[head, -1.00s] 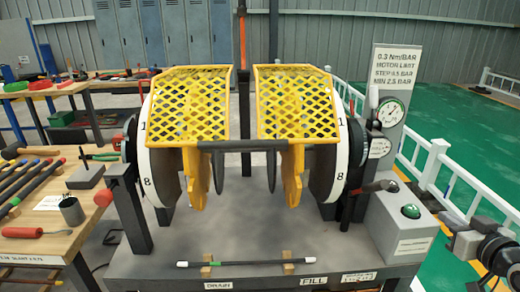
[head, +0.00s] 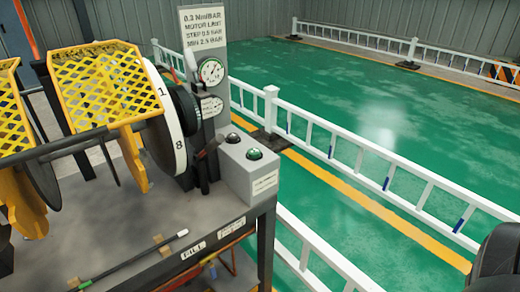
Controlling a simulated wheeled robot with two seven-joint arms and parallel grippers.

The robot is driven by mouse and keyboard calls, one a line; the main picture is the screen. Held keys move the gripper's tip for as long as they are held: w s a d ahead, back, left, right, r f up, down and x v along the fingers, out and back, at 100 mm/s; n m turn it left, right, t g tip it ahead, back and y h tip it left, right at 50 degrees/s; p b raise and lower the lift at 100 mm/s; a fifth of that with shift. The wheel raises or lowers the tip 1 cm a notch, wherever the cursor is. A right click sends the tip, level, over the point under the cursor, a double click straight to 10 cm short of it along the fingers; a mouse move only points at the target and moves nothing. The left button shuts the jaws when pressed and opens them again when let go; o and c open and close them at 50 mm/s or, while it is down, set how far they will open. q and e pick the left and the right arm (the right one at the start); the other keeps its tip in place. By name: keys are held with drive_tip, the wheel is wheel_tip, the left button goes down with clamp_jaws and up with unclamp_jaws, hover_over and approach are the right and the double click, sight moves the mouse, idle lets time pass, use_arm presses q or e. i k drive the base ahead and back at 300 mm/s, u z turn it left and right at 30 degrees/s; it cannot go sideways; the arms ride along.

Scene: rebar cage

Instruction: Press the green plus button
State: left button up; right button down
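A green domed button (head: 254,154) sits on top of a grey control box (head: 250,178) at the right end of the machine bench in the head view. A second, darker domed button (head: 232,138) sits behind it to the left. A plus mark cannot be made out on either one. A pale label with unreadable text is on the box's front. Neither of my grippers shows. A dark rounded part at the lower right edge looks like part of my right arm, well apart from the box.
A lever (head: 209,150) stands just left of the box. A gauge panel (head: 211,70) rises behind it. Yellow mesh guards (head: 100,85) and a numbered wheel (head: 165,140) are further left. A white railing (head: 350,147) runs along the right. Green floor beyond is clear.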

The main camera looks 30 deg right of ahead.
sight(255, 154)
drive_tip(key=k, duration=0.65)
drive_tip(key=z, duration=0.45)
drive_tip(key=i, duration=0.85)
drive_tip(key=z, duration=0.25)
